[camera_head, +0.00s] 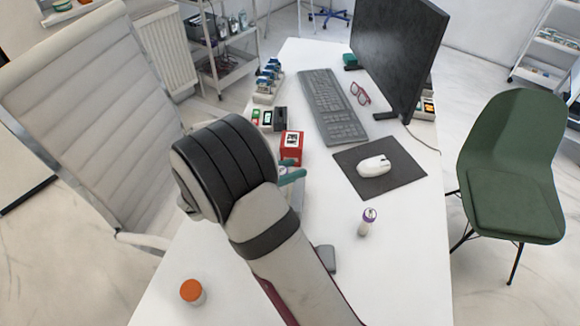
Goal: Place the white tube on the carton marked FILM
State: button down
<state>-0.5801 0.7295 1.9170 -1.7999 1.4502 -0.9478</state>
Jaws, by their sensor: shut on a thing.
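My gripper (291,171) shows only its teal fingertips, to the right of my dark wrist part. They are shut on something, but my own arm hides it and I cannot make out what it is. A red carton (291,146) with a black-and-white label stands just behind the fingertips; I cannot read the word FILM on it. A small whitish tube or vial (364,228) with a purple top stands upright on the desk, right of my arm and apart from the gripper. I cannot tell whether it is the task's white tube.
The white desk (400,255) is bare at its front right. A white bottle with an orange cap (192,291) stands front left. A mouse (374,166) lies on a dark mat (405,168). Small boxes (267,118), a keyboard (330,105), red glasses (359,94) and a monitor (398,50) are behind.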

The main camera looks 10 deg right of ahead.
jog(key=shift+f, duration=0.1)
jog(key=c, duration=0.5)
grip_release()
